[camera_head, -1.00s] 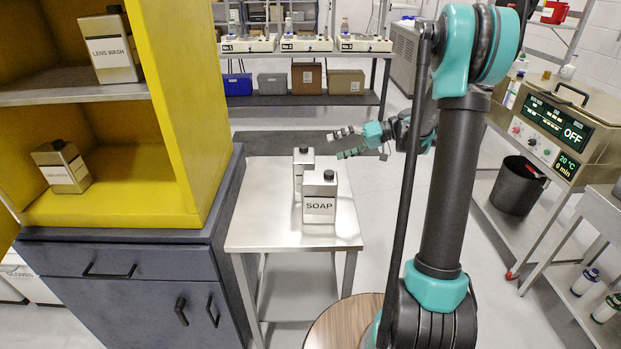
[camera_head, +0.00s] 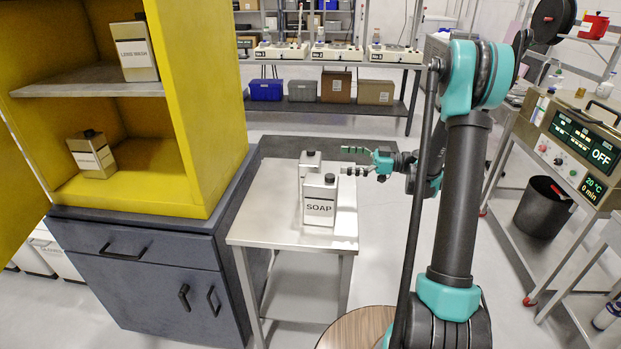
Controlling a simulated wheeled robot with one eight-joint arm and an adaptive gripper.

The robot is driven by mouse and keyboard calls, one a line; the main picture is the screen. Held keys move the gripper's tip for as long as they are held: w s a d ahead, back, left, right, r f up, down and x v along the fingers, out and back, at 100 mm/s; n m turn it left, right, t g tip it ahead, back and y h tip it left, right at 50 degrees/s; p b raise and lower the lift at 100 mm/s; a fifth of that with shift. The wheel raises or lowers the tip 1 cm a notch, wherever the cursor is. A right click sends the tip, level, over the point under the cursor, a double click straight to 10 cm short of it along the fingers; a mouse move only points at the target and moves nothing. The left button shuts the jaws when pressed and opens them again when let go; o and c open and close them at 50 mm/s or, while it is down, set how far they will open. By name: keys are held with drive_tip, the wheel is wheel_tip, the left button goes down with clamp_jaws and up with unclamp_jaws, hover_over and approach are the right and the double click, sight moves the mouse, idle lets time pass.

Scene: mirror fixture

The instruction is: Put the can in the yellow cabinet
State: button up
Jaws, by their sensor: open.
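Two metal cans stand upright on the small steel table (camera_head: 275,228). The nearer soap can (camera_head: 320,205) has a dark cap and a label reading SOAP. Another can (camera_head: 309,165) stands behind it, mostly hidden. The yellow cabinet (camera_head: 215,100) is at the left, its door open, with two shelf levels. A lens wash can (camera_head: 136,50) stands on its upper shelf, and another labelled can (camera_head: 92,154) stands on its lower floor. My gripper (camera_head: 352,160) is open and empty, its fingers pointing left, close to the right of the rear can; I cannot tell whether they touch.
The yellow cabinet sits on a dark grey drawer unit (camera_head: 150,275) beside the table. A round wooden stool (camera_head: 355,328) is in front of my arm. A control box reading OFF (camera_head: 580,150) and a black bucket (camera_head: 543,207) are at right. The cabinet's lower right floor is clear.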

sight(310, 158)
drive_tip(key=shift+a+f, duration=0.2)
drive_tip(key=shift+a, duration=5.2)
drive_tip(key=shift+c, duration=0.5)
drive_tip(key=c, duration=1.6)
drive_tip(key=shift+r, duration=0.1)
